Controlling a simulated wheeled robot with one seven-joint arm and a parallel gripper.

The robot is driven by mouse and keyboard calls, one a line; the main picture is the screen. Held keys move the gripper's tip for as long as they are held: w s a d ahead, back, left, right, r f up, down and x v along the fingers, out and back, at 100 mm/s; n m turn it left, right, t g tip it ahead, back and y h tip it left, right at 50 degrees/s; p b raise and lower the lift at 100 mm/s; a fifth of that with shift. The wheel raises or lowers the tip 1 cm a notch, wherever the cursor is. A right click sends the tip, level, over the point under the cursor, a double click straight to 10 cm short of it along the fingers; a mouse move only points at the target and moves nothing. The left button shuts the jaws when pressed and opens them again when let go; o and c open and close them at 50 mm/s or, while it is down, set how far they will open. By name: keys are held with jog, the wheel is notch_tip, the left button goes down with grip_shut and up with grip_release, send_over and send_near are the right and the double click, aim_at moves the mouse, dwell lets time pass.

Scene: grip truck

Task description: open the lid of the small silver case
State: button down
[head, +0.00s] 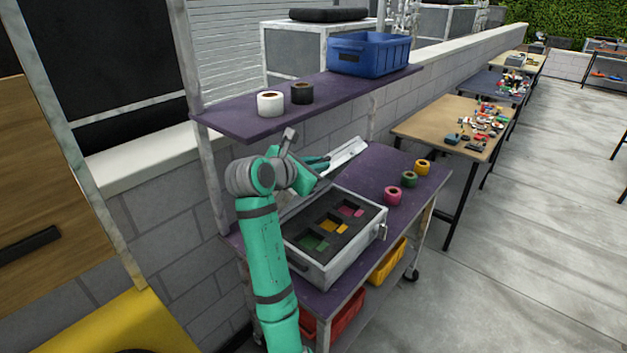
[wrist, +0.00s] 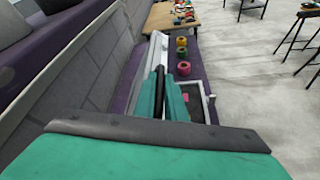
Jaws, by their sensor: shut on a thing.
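The small silver case (head: 345,262) sits on the purple lower shelf of a cart. It stands open, with dark foam inside holding small green, yellow and pink pieces. Its lid (head: 350,153) is raised and tilted up at the back of the case; much of it is hidden by my arm. My gripper (head: 325,160) is at the lid and shut on it. In the wrist view, my gripper's teal fingers (wrist: 164,97) are against the pale lid (wrist: 156,48), and part of the case (wrist: 208,103) shows to the right.
Pink, green and yellow tape rolls (head: 409,179) stand right of the case. The upper purple shelf (head: 265,118) hangs close above my arm, bearing white and black rolls and a blue bin (head: 372,54). A grey block wall (head: 165,240) is behind. Open floor (head: 530,240) lies right.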

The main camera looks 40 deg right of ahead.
jog(key=shift+w+a+r, duration=0.1)
jog(key=shift+w+r, duration=0.1)
jog(key=shift+w, duration=0.25)
jog(key=shift+w+a+r, duration=0.1)
jog(key=shift+w+r, duration=0.1)
jog(key=shift+w, duration=0.25)
jog(key=c, duration=2.1)
grip_release()
jog(key=shift+a, duration=0.1)
